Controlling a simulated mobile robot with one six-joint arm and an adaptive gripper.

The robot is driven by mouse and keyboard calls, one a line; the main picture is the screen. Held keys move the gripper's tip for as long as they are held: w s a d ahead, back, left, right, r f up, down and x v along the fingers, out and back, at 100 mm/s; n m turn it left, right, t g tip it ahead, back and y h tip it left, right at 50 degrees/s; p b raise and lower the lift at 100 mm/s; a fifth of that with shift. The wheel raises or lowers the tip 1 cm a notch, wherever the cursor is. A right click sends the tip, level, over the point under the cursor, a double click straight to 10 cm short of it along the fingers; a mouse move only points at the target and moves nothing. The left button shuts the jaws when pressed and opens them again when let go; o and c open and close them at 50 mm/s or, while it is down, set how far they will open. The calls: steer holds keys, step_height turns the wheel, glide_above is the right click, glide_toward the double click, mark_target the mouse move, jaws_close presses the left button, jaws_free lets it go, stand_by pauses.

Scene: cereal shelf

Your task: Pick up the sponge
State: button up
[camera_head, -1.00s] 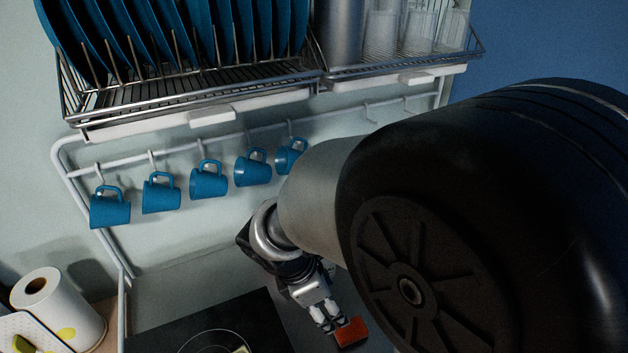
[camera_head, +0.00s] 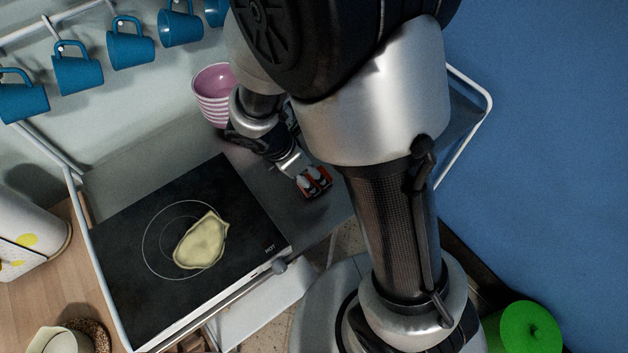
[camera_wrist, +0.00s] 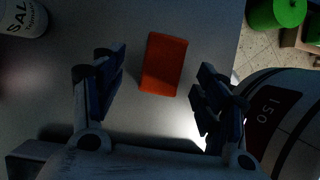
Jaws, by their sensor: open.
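The sponge (camera_wrist: 164,64) is an orange-red block lying on the grey counter in the wrist view. My gripper (camera_wrist: 158,90) is open, with one finger to the left of the sponge and one to its right. Neither finger visibly touches it, and their height above the counter is hard to tell. In the head view my gripper (camera_head: 314,182) is over the counter right of the cooktop. The sponge (camera_head: 317,192) shows there as red patches, partly hidden behind the fingers.
A black cooktop (camera_head: 125,255) with a yellowish patch lies left of my gripper. A pink striped bowl (camera_head: 212,98) stands behind it. Blue mugs (camera_head: 78,68) hang above. A white container marked SAL (camera_wrist: 22,18) is near. A green cylinder (camera_head: 524,328) is lower right.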

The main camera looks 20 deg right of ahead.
mark_target(314, 182)
steer(key=b+x, duration=0.1)
steer(key=x, duration=0.1)
steer(key=b+x, duration=0.1)
steer(key=x, duration=0.1)
steer(key=shift+s+d+f, duration=0.15)
steer(key=shift+s+f, duration=0.05)
steer(key=shift+f, duration=0.15)
steer(key=shift+r, duration=0.1)
steer(key=shift+c, duration=0.4)
steer(key=c, duration=0.8)
